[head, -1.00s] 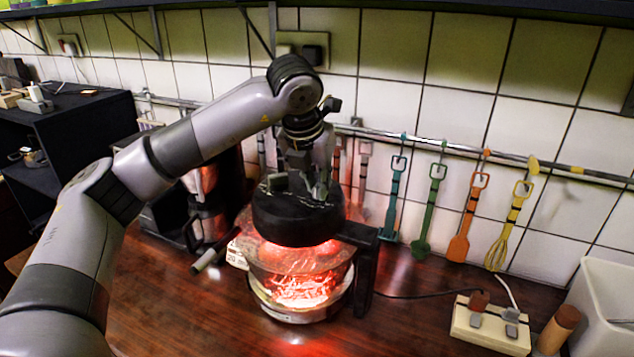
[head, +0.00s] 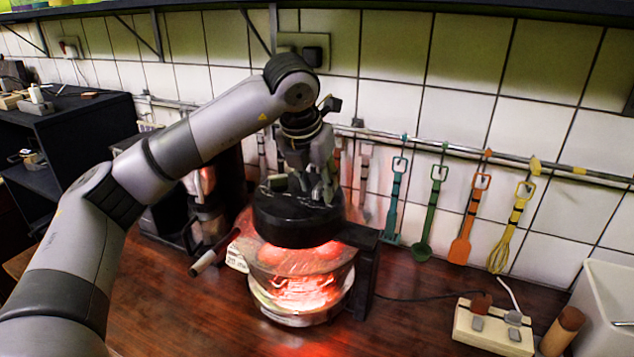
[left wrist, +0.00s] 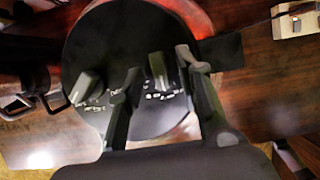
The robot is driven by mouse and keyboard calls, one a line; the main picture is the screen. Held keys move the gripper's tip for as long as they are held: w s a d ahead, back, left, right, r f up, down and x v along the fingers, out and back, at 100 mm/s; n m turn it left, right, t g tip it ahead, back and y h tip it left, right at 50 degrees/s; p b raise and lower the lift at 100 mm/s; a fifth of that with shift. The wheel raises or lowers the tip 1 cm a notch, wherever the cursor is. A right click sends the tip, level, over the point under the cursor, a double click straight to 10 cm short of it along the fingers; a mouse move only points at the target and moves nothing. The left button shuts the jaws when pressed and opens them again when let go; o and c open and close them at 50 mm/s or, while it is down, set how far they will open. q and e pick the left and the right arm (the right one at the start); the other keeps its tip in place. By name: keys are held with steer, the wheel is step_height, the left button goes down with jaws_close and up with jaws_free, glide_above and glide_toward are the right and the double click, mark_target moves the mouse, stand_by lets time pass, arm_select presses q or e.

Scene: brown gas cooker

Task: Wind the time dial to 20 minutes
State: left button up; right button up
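The round cooker (head: 300,277) stands on the brown worktop, its glass bowl glowing red below a black lid (head: 290,229). My left gripper (head: 318,192) points down at the lid top. In the left wrist view, the dark lid top (left wrist: 110,45) carries two grey-green knobs with white markings. One knob (left wrist: 158,72) lies between the fingertips of my left gripper (left wrist: 158,68), with small gaps showing beside it. The other knob (left wrist: 85,88) is left of the fingers. The markings are too small to read, so which knob is the time dial is unclear. My right gripper is not in view.
Utensils (head: 438,215) hang from a wall rail behind the cooker. A power strip (head: 492,326) and a white bin (head: 605,305) are at right. A black shelf (head: 70,130) is at left. The worktop front right of the cooker is clear.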

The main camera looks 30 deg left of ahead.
arm_select(q)
steer(key=v, duration=1.2)
step_height(320, 180, up, 5)
steer(key=s+n+p, duration=0.1)
steer(key=s+p, duration=0.1)
steer(key=p, duration=0.3)
steer(key=p+x, duration=0.5)
steer(key=x, duration=1.2)
steer(key=shift+w+f, duration=0.25)
steer(key=shift+d, duration=0.1)
steer(key=shift+c, duration=0.3)
jaws_close()
